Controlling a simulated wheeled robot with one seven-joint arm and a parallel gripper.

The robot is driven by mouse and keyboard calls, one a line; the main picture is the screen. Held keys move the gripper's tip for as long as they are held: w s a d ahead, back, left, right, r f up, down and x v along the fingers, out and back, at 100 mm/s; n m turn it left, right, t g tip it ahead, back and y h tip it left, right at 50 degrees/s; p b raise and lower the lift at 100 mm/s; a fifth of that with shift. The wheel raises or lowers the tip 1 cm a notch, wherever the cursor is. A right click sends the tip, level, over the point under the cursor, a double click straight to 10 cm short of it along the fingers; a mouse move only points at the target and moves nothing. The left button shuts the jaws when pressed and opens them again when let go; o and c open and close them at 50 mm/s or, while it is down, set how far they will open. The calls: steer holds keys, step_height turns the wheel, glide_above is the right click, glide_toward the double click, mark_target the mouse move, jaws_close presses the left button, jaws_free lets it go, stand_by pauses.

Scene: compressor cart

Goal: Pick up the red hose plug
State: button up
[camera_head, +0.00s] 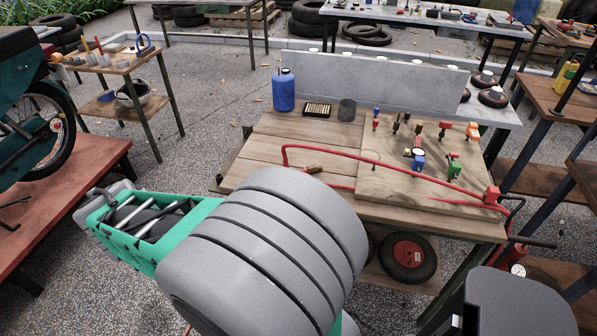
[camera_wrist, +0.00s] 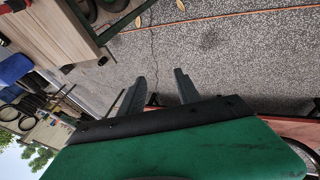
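A red hose (camera_head: 375,159) lies across the wooden cart top (camera_head: 281,137) in the head view. A brass-coloured fitting (camera_head: 313,169) lies by the hose near my arm, and a red block (camera_head: 492,194) sits at its right end on the cart's edge. I cannot tell for sure which of these is the red hose plug. My gripper (camera_wrist: 160,76) shows in the wrist view, its two fingers apart with nothing between them, over gravel ground. It is hidden in the head view. The hose and its fittings cannot be made out in the wrist view.
A raised board (camera_head: 384,188) on the cart carries several coloured fittings, including a blue one (camera_head: 418,160) and a green one (camera_head: 454,169). A blue bottle (camera_head: 284,92) and a dark cup (camera_head: 347,110) stand behind. My grey and green arm covers the cart's front left.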

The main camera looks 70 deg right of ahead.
steer(key=s+d+f+n+g+h+b, duration=0.1)
steer(key=s+d+f+n+h, duration=0.1)
steer(key=d, duration=0.8)
steer(key=s+d+f+n+g+h+b, duration=0.1)
steer(key=s+d+n+h, duration=0.3)
steer(key=d, duration=0.6)
steer(key=s+d+f+n+g+h+b, duration=0.1)
steer(key=s+d+f+n+g+h, duration=0.1)
steer(key=d, duration=0.8)
steer(key=shift+s+d+f+n+h+b, duration=0.2)
steer(key=shift+s+f+n+h, duration=0.1)
steer(key=shift+f+h, duration=0.25)
steer(key=shift+s+d+f+n+h+b, duration=0.15)
steer(key=shift+s+f+n+h, duration=0.1)
steer(key=shift+f+h, duration=0.3)
steer(key=s+d+n+h, duration=0.1)
steer(key=n, duration=0.1)
steer(key=s+d+n+h, duration=0.1)
steer(key=d+n, duration=0.1)
steer(key=n, duration=0.1)
steer(key=s+d+n+h, duration=0.1)
steer(key=n, duration=0.1)
steer(key=shift+s+d+r+b, duration=0.2)
steer(key=shift+s+d+b, duration=0.1)
steer(key=shift+s+b, duration=0.1)
steer(key=d, duration=0.7)
steer(key=shift+s+d+f, duration=0.1)
steer(key=shift+d+f, duration=0.05)
steer(key=shift+d, duration=0.1)
steer(key=shift+c, duration=0.3)
